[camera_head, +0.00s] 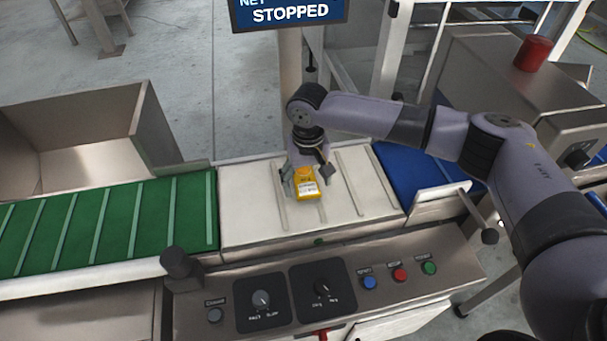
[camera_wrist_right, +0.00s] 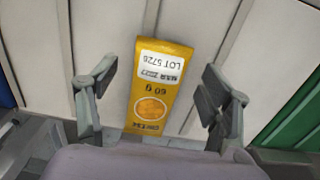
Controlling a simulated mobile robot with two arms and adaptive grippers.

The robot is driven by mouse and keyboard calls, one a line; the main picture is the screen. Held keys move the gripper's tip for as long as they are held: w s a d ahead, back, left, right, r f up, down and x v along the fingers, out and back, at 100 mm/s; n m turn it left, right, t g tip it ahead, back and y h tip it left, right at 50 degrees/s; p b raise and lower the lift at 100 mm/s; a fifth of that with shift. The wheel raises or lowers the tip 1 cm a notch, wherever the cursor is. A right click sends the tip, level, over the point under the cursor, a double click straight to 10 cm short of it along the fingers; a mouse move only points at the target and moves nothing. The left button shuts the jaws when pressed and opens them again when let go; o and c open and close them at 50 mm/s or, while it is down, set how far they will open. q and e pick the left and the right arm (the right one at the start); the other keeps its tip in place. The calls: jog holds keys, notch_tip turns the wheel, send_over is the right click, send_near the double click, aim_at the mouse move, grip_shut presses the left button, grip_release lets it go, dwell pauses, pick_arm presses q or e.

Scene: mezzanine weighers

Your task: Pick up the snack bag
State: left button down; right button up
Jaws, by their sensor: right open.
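The snack bag (camera_head: 306,184) is yellow-orange with a white label and lies on the white weighing belt (camera_head: 245,207). It also shows in the right wrist view (camera_wrist_right: 160,88), with its label upside down. My right gripper (camera_head: 310,178) is open above the belt, with one finger to each side of the bag. In the right wrist view my right gripper (camera_wrist_right: 160,90) has a clear gap between each fingertip and the bag. My left gripper is in neither view.
A green belt (camera_head: 110,225) is on the left and a blue belt (camera_head: 412,172) on the right. In front is a control panel with knobs and blue, red and green buttons (camera_head: 400,273). A metal bin (camera_head: 90,145) stands behind the green belt. A screen (camera_head: 290,13) reads STOPPED.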

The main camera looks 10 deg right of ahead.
jog(key=shift+f, duration=0.95)
jog(key=shift+c, duration=0.2)
jog(key=c, duration=1.3)
